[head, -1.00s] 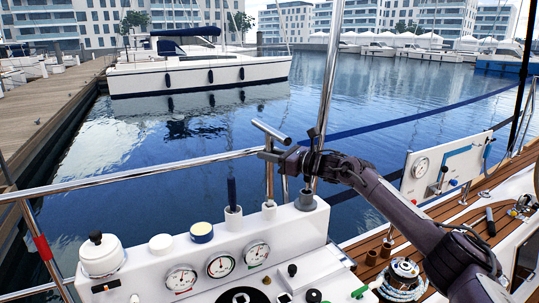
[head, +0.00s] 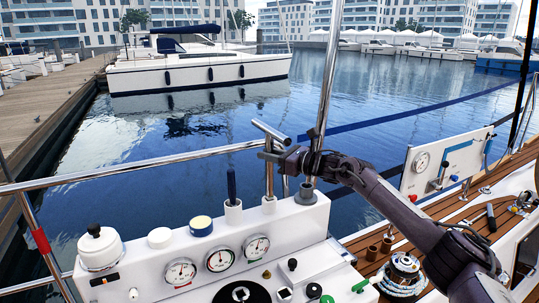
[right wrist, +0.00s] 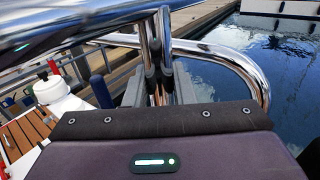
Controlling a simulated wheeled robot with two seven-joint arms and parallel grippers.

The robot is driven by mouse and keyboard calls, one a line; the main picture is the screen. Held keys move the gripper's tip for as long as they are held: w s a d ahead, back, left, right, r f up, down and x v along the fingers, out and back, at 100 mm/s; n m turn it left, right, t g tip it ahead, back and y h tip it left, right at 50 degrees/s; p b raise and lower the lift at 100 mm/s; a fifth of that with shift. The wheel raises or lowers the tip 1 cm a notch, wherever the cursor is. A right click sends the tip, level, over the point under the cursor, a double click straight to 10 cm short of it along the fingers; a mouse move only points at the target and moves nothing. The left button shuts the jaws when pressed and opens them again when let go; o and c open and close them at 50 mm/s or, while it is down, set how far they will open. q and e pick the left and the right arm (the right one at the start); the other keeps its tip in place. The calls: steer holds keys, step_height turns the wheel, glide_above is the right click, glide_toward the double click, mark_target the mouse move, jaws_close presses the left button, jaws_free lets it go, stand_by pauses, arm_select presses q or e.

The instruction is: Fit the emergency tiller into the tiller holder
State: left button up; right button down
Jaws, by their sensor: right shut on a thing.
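The emergency tiller (head: 270,132) is a shiny metal bar with a crosspiece on top, held upright. My right gripper (head: 270,156) is shut on it just below the crosspiece. In the right wrist view, the tiller's metal (right wrist: 165,45) shows between the gripper's fingers (right wrist: 160,85). The shaft's lower end meets a white cup (head: 268,205) on the console, which looks like the tiller holder. I cannot tell how deep the shaft sits in it. My left gripper is not in view.
The white console (head: 310,222) carries gauges, knobs and a white cup with a dark blue handle (head: 232,185). A grey-topped fitting (head: 305,196) stands close on the right. A steel rail (head: 150,172) runs behind, with open water beyond. A tall pole rises beside my gripper.

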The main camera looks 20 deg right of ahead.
steer(key=shift+f+b, duration=0.45)
steer(key=shift+f, duration=0.05)
stand_by(0.3)
steer(key=c, duration=1.1)
jaws_free()
steer(key=shift+s, duration=0.1)
steer(key=shift+c, duration=0.2)
steer(key=b+v, duration=0.2)
steer(key=v, duration=0.5)
steer(key=shift+s+d, duration=0.2)
steer(key=shift+s, duration=0.1)
steer(key=shift+f, duration=0.15)
